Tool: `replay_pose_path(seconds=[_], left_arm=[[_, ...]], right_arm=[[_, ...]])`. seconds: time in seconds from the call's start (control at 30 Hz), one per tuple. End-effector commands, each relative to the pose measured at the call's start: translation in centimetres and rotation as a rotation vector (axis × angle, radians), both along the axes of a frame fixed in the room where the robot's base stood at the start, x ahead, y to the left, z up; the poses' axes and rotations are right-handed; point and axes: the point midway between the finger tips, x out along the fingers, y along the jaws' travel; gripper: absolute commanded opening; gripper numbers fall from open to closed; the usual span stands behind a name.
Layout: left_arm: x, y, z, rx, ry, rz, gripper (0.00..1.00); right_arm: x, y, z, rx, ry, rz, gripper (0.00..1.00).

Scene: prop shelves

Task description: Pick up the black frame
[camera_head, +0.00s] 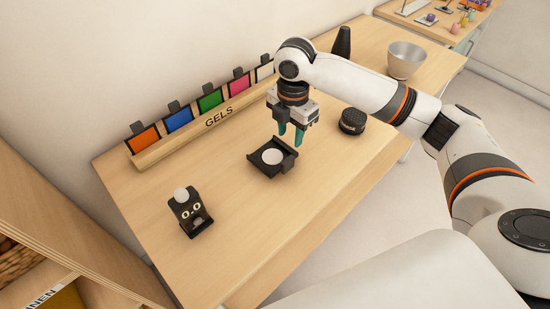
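The black frame (260,167) lies on the wooden table, near its middle. It is a low square piece with a round white disc (272,156) in its centre. My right gripper (291,135) points down with its teal fingers, just above and slightly right of the frame's back edge. Its fingers are apart and nothing shows between them. My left gripper is out of view.
A wooden GELS rack (195,133) with several coloured gels runs along the wall. A black block with eyes (190,213) stands front left. A round black object (352,121) and a metal bowl (405,61) are to the right.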

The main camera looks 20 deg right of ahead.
Motion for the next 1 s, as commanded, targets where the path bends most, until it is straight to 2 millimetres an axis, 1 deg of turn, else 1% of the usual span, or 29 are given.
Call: replay_pose_path(seconds=[0.03,0.2,0.3,0.53,0.7,0.8,0.9,1.0], left_arm=[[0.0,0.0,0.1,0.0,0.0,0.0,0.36],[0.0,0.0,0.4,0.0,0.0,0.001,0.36],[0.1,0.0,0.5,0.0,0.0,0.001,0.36],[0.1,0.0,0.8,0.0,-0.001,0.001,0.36],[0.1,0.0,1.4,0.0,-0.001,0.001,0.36],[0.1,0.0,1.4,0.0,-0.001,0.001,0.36],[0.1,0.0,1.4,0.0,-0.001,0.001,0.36],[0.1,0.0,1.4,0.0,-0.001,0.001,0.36]], right_arm=[[-0.1,0.0,-0.9,0.0,0.006,0.001,0.4],[-0.1,0.0,-3.9,-0.001,0.005,0.0,0.4],[-0.1,0.0,-5.3,0.0,0.004,-0.002,0.4],[0.1,0.0,-7.0,0.0,0.002,-0.001,0.4],[0.4,0.0,-9.6,0.0,0.003,-0.001,0.4],[0.4,0.0,-10.8,0.0,0.001,0.0,0.4],[0.4,0.0,-11.3,-0.001,0.0,0.0,0.4],[0.4,0.0,-11.4,0.0,-0.001,0.0,0.4]])
